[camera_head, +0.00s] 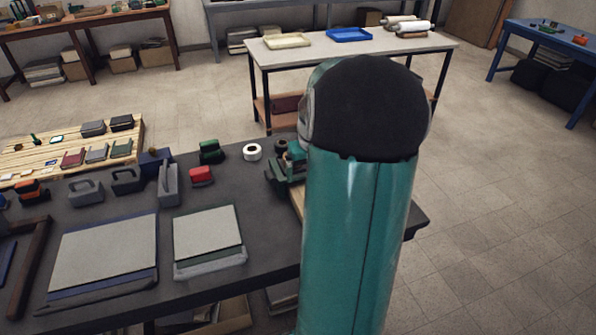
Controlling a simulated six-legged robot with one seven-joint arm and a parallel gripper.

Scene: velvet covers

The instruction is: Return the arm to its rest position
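My teal arm with a dark rounded joint stands upright in the right half of the head view, in front of the dark table (130,213). The arm hides part of the table's right end and what lies behind it. My gripper does not show as a distinct part, so its fingers and anything in them are hidden.
On the dark table lie two grey boards, a larger one (105,252) and a smaller one (207,236). Grey handled blocks (168,186), a red block (201,175) and a white roll (252,152) stand behind them. Floor to the right (505,200) is clear.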

